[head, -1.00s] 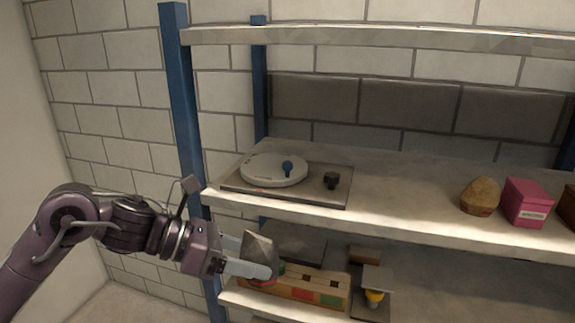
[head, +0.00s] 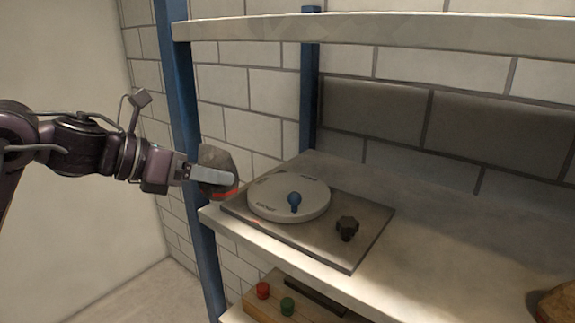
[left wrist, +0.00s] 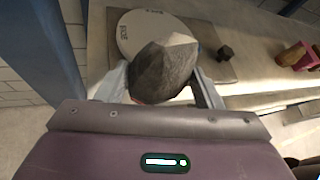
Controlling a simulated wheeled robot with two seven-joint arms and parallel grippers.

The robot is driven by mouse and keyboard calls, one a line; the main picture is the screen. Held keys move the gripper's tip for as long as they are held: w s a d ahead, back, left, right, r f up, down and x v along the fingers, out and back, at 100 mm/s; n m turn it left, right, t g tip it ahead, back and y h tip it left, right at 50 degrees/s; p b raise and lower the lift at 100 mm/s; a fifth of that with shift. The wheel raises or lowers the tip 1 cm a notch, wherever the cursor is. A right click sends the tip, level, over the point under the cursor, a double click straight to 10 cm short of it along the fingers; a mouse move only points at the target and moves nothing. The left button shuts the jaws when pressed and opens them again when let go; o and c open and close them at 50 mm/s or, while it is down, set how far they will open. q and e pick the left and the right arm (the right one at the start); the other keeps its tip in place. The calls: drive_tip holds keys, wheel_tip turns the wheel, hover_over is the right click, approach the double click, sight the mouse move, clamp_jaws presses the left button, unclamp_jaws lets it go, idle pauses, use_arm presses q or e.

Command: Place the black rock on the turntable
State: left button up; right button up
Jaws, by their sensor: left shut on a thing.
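The dark grey rock (head: 215,160) is held between the fingers of my left gripper (head: 208,176), which is shut on it. The rock also shows in the left wrist view (left wrist: 165,62), where it covers part of the turntable. The turntable (head: 265,205) is a round white disc with a blue knob, on a grey base plate on the shelf. In the head view the rock is at the left of the turntable, by the plate's left corner and the blue post. Whether it touches anything there I cannot tell. My right gripper is not in view.
A blue shelf post (head: 180,120) stands just behind the gripper. A black knob (head: 347,228) sits on the base plate (head: 345,255). The shelf to the right (head: 450,230) is mostly clear. A brown object (head: 556,303) is at the right edge. A wooden block with coloured buttons (head: 285,302) is below.

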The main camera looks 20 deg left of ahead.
use_arm(q)
drive_tip(key=w+d+p, duration=0.1)
drive_tip(key=w+d+r+p, duration=0.1)
drive_tip(key=w+d, duration=0.1)
drive_tip(key=shift+w+r, duration=0.1)
drive_tip(key=shift+w, duration=0.2)
drive_tip(key=w+d+p, duration=0.1)
drive_tip(key=w, duration=0.1)
drive_tip(key=w+d+p, duration=0.1)
drive_tip(key=w+d, duration=0.1)
drive_tip(key=w+d+p, duration=0.1)
drive_tip(key=d, duration=0.1)
drive_tip(key=shift+w+f+p, duration=0.3)
drive_tip(key=shift+w+p, duration=0.1)
drive_tip(key=shift+w+d+f, duration=0.15)
drive_tip(key=shift+w+d, duration=0.2)
drive_tip(key=shift+w, duration=0.05)
drive_tip(key=shift+w+d+f+p, duration=0.15)
drive_tip(key=shift+d+f+p, duration=0.05)
drive_tip(key=shift+f+p, duration=0.45)
drive_tip(key=shift+w+d+f+p, duration=0.15)
drive_tip(key=shift+f+p, duration=0.3)
drive_tip(key=shift+f, duration=0.7)
drive_tip(key=shift+a, duration=0.1)
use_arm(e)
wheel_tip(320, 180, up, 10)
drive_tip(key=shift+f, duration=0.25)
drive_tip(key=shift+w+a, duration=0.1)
